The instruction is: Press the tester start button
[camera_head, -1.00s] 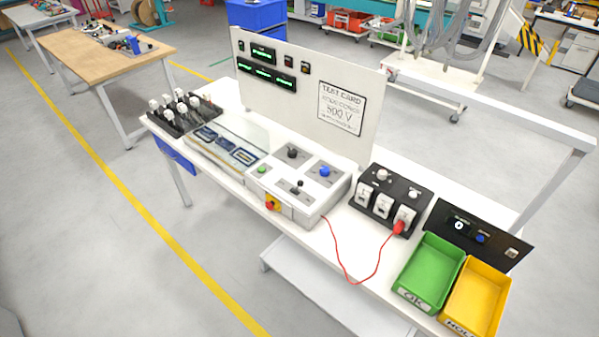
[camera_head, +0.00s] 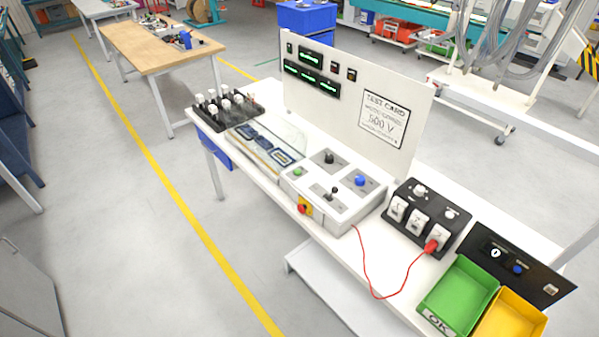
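The tester is a light grey control box (camera_head: 321,207) in the middle of the white bench. On its top are a green button (camera_head: 297,171) at the left, a black knob (camera_head: 329,157), a blue button (camera_head: 360,180) and a small black lever (camera_head: 334,192). A red knob on a yellow plate (camera_head: 305,206) is on its front face. The frames do not show which button is the start button. Behind it stands a white panel (camera_head: 345,95) with lit green displays and a test card reading 500 V. Neither of my grippers is in view.
Left of the box are a glass-covered tray (camera_head: 263,150) and a black rack of white-topped parts (camera_head: 222,107). At right are a black socket block (camera_head: 428,217) with a red lead (camera_head: 372,290), a green OK bin (camera_head: 460,297) and a yellow bin (camera_head: 512,319). Floor before the bench is clear.

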